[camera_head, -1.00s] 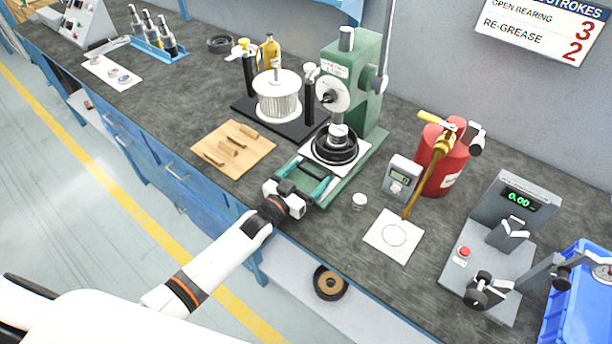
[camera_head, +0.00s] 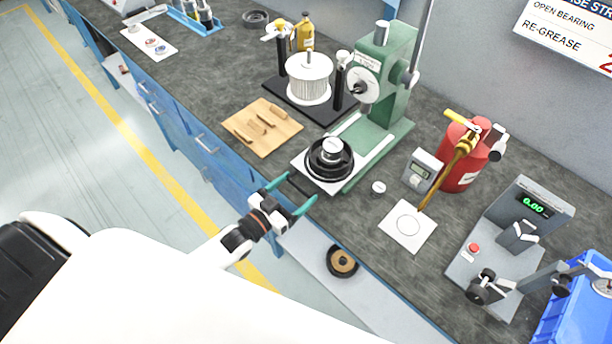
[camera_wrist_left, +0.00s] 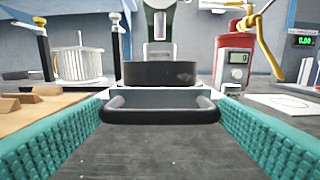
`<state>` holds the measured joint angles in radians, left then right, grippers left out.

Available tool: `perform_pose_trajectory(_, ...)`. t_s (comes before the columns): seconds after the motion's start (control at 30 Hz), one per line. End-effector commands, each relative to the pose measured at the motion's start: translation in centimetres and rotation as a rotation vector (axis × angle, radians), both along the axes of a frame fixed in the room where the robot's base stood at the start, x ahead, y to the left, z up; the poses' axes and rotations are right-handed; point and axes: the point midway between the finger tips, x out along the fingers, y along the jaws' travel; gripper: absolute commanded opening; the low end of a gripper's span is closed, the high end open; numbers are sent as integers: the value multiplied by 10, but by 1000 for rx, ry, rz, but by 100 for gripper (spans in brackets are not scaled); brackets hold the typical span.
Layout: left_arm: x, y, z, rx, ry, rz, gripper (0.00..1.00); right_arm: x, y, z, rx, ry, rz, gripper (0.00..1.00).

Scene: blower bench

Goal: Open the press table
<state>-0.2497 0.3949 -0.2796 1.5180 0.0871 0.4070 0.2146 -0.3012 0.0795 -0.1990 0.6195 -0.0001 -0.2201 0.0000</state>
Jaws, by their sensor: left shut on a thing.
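The green arbor press (camera_head: 396,62) stands at the back of the bench. Its white press table (camera_head: 352,180) is slid out along the green base toward the bench's front edge, clear of the ram. A black ring part with a metal centre (camera_head: 330,158) sits on the table. My left gripper (camera_head: 292,193) is at the table's front with its teal fingers shut on the dark handle. In the left wrist view the handle (camera_wrist_left: 160,116) spans between the two fingers, with the black part (camera_wrist_left: 160,74) behind it. My right gripper is not in view.
A wooden board (camera_head: 275,140) with small wooden pieces lies left of the press table. A red canister (camera_head: 462,160), a small gauge (camera_head: 421,170) and a white card (camera_head: 408,226) stand to the right. A black ring (camera_head: 342,262) lies on a lower shelf.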

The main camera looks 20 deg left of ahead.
Motion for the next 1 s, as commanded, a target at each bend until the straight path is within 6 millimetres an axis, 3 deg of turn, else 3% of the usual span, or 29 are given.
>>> perform_pose_trajectory(0.27,-1,0,-1,1,2,0,41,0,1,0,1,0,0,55)
perform_pose_trajectory(0.3,-1,0,-1,1,2,0,87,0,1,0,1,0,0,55)
perform_pose_trajectory(0.4,-1,0,-1,1,2,0,100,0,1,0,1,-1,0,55)
perform_pose_trajectory(0.73,-9,3,-2,1,2,-1,100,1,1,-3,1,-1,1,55)
perform_pose_trajectory(1.0,-60,22,-4,2,6,-1,100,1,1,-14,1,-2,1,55)
